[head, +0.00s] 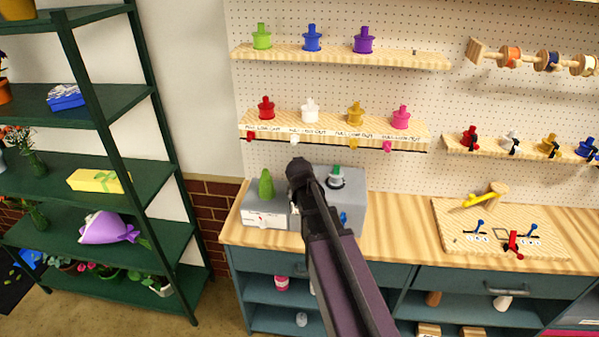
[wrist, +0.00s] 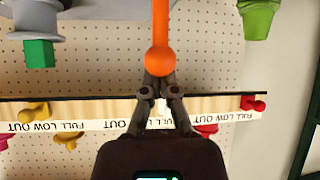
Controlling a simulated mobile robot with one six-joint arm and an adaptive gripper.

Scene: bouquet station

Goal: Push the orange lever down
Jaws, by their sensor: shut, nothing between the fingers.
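The orange lever (wrist: 159,25) has a round ball end and shows at the top middle of the wrist view, which looks upside down. My gripper (wrist: 158,76) is shut, and its fingertips are right at the ball end. I cannot tell whether they touch it. In the head view my gripper (head: 299,170) is above the grey box (head: 352,212) on the counter, and my arm hides the orange lever there.
A green object (head: 265,184) and a green-topped fitting (head: 336,177) stand on either side of my gripper. A labelled shelf (head: 380,132) with coloured pegs is behind it. A wooden board (head: 470,235) with small levers lies to the right on the counter (head: 400,215).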

